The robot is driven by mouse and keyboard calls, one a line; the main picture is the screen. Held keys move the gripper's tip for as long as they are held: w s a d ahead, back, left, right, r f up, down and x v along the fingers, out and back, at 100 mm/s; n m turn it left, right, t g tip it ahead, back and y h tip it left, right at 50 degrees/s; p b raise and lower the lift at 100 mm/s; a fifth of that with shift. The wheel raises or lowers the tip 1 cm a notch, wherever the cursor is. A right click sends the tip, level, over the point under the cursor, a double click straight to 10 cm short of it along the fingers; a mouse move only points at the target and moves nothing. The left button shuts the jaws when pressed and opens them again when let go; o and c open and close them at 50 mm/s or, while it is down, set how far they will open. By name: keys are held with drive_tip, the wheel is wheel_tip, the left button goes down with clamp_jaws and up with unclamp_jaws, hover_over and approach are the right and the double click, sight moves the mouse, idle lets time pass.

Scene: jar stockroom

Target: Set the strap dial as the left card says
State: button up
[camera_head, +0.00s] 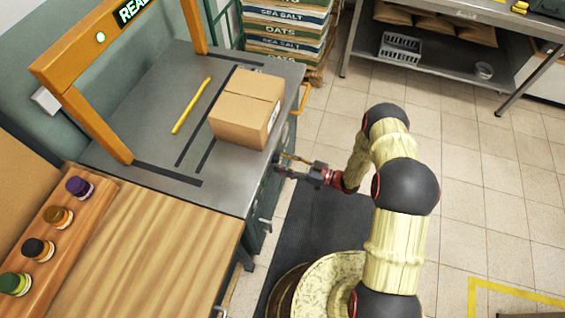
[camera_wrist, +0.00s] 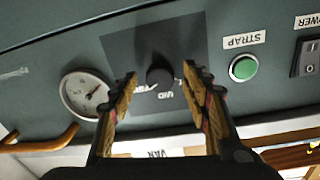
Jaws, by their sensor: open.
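In the wrist view the dark round dial knob (camera_wrist: 159,76) stands on a dark plate on the green panel. The view is upside down, and the lettering around the knob is partly hidden, so I cannot read its setting. My gripper (camera_head: 284,163) is at the machine's side panel. Its two fingers are open, one on each side of the knob, with a visible gap on both sides in the wrist view. A pale label reading "VAN" (camera_wrist: 166,153) is partly hidden behind my gripper. I cannot identify a left card in either view.
The panel also bears a round gauge (camera_wrist: 87,94), a green button (camera_wrist: 243,68) labelled STRAP and a POWER switch (camera_wrist: 306,58). A cardboard box (camera_head: 245,105) sits on the machine top (camera_head: 140,125) beside the orange arch (camera_head: 95,125).

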drive_tip(key=shift+w+a, duration=0.1)
drive_tip(key=shift+a, duration=0.2)
drive_tip(key=shift+c, duration=0.4)
drive_tip(key=c, duration=1.1)
drive_tip(key=n+b, duration=0.2)
drive_tip(key=n, duration=0.4)
drive_tip(key=n+b, duration=0.3)
drive_tip(key=n, duration=0.3)
drive_tip(key=shift+w+d+y, duration=0.1)
drive_tip(key=shift+w+y, duration=0.1)
drive_tip(key=shift+y, duration=0.1)
drive_tip(key=o, duration=1.1)
